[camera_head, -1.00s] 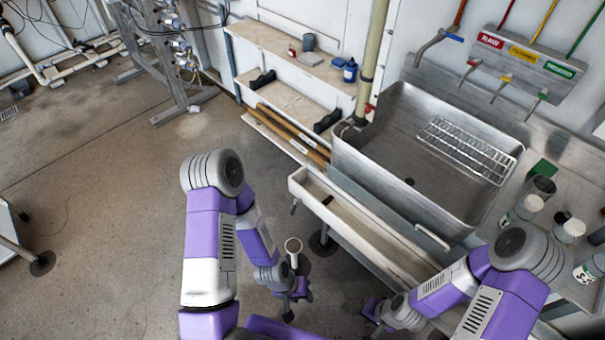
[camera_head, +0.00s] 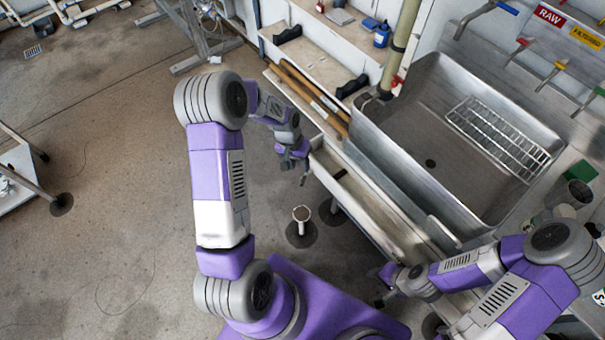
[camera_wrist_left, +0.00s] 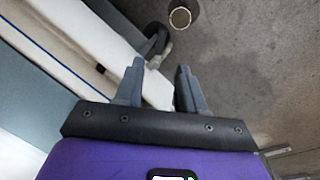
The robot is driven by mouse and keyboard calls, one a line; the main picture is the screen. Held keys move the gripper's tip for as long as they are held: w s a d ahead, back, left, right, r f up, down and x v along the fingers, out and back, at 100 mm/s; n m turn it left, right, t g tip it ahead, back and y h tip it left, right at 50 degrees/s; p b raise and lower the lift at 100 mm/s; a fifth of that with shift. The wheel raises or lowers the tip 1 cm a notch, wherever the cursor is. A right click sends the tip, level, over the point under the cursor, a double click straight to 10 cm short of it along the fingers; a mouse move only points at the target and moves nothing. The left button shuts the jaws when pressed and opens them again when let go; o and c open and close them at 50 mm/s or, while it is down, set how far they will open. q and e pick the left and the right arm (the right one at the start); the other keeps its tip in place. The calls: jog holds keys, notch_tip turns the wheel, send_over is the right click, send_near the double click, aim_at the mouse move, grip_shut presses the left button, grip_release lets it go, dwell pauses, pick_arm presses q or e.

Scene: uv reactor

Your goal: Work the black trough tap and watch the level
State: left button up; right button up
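A long white trough (camera_head: 372,212) runs below the steel sink; its inside looks pale, and I cannot make out a liquid level. A small dark piece (camera_head: 340,175) shows at its left end. In the left wrist view, a black curved tap with a grey end (camera_wrist_left: 157,42) sits at the edge of the white trough (camera_wrist_left: 60,45), just beyond my fingertips. My left gripper (camera_head: 303,172) is beside the trough's left end; the left wrist view shows its fingers (camera_wrist_left: 160,68) apart and empty. My right gripper (camera_head: 382,298) is low by the bench front, too small to read.
The steel sink (camera_head: 400,150) holds a wire rack (camera_head: 500,140). Shelves (camera_head: 325,70) with wooden rods stand behind.

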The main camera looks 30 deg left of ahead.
aim_at(304, 177)
pick_arm(q)
jog(key=f+b, duration=0.1)
jog(key=f, duration=0.2)
jog(key=d+f, duration=0.1)
jog(key=f, duration=0.2)
jog(key=shift+w+d+b, duration=0.1)
jog(key=shift+w+b, duration=0.05)
jog(key=shift+b, duration=0.2)
jog(key=shift+c, duration=0.4)
grip_shut()
